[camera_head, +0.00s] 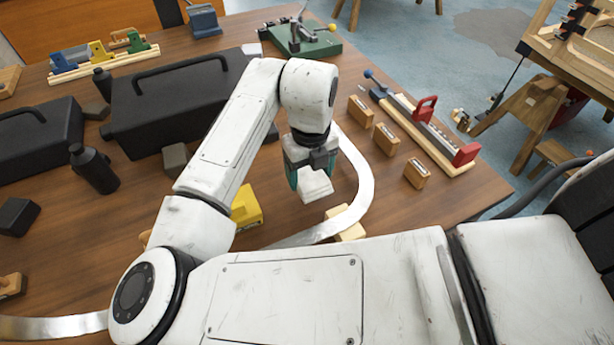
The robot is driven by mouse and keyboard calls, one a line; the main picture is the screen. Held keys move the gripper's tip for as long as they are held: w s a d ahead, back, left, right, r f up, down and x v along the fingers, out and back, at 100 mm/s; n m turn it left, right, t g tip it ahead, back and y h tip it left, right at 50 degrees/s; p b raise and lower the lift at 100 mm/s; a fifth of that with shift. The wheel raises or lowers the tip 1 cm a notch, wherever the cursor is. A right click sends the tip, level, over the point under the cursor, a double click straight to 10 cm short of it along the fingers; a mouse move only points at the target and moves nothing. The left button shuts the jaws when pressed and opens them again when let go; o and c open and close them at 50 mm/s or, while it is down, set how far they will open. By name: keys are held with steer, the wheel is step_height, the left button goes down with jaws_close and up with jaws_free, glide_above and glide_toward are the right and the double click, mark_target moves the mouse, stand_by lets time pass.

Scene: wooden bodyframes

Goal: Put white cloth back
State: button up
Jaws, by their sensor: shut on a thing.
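My gripper (306,178) is above the wooden table (440,200), right of the middle of the picture. It points down and is shut on a small white thing, which I take to be the white cloth (315,186). The cloth sticks out below the fingers and seems to be held above the table top. A curved pale metal strip (362,180) passes just right of and below the cloth. My own arm hides part of the table to the left of the gripper.
Several small wooden blocks (386,139) stand to the right, beside a rail with red clamps (466,154). A yellow piece (246,207) lies left of the gripper. Black toolboxes (165,105) fill the left. A green-based device (300,38) stands at the back. Bare table shows right of the strip.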

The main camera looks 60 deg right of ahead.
mark_target(307, 182)
steer(key=shift+w+d+f, duration=0.35)
steer(key=shift+w+f, duration=0.2)
steer(key=shift+f, duration=0.2)
steer(key=shift+w+f, duration=0.1)
steer(key=shift+f, duration=1.55)
steer(key=shift+f, duration=0.1)
steer(key=shift+f, duration=0.15)
steer(key=o, duration=1.2)
step_height(307, 182, up, 12)
steer(key=shift+r+b, duration=0.25)
steer(key=shift+b, duration=0.05)
